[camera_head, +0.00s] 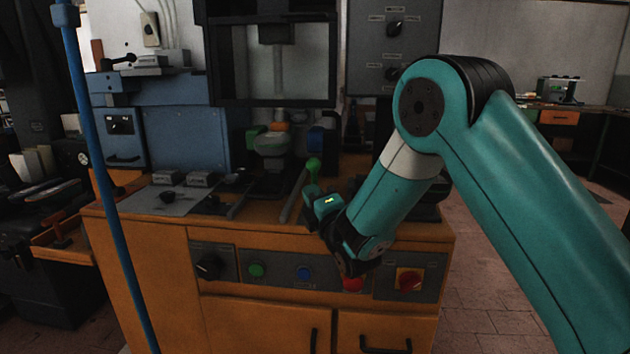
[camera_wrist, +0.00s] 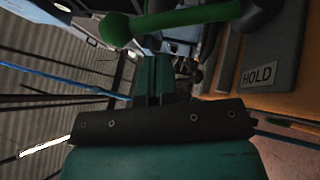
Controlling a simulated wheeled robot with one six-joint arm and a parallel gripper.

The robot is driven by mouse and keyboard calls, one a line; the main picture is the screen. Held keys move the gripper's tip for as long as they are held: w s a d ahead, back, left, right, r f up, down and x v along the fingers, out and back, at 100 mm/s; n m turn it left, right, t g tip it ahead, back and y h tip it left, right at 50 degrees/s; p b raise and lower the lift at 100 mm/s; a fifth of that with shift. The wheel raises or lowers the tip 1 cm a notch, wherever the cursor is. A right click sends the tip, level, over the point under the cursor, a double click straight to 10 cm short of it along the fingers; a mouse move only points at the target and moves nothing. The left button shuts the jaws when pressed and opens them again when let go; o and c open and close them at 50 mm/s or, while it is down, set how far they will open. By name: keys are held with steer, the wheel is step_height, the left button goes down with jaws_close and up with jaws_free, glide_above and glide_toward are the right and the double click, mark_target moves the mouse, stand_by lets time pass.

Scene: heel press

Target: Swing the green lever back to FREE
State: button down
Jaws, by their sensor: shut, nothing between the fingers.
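The green lever shows in the head view as a green knob (camera_head: 313,165) on a short green arm, above the front of the orange bench. In the wrist view the green lever (camera_wrist: 165,20) runs across the top, with its round knob at the left and a dark hub at the right. My gripper (camera_head: 312,208) is at the bench's front edge, just below the lever in the head view. In the wrist view my gripper (camera_wrist: 155,85) is shut and empty, with its fingertips close beneath the lever; I cannot tell whether they touch. A HOLD label (camera_wrist: 258,76) is on the bench at the right. No FREE label is readable.
The orange bench (camera_head: 150,245) carries a front panel with a black knob (camera_head: 209,266), a green button (camera_head: 257,270), a blue button (camera_head: 304,273) and a red switch (camera_head: 409,279). A framed press (camera_head: 270,104) stands behind the lever. A blue pole (camera_head: 100,170) rises at the left.

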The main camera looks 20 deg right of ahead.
steer(key=shift+w+d+r+p, duration=0.15)
steer(key=shift+w+r+p, duration=0.25)
steer(key=shift+p, duration=0.3)
steer(key=shift+w+d+r+p, duration=0.15)
steer(key=shift+w+d+p, duration=0.1)
steer(key=shift+p, duration=0.6)
steer(key=shift+w+d+p, duration=0.15)
steer(key=shift+w+p, duration=0.05)
steer(key=shift+p, duration=0.15)
steer(key=shift+w+p, duration=0.1)
steer(key=shift+p, duration=0.2)
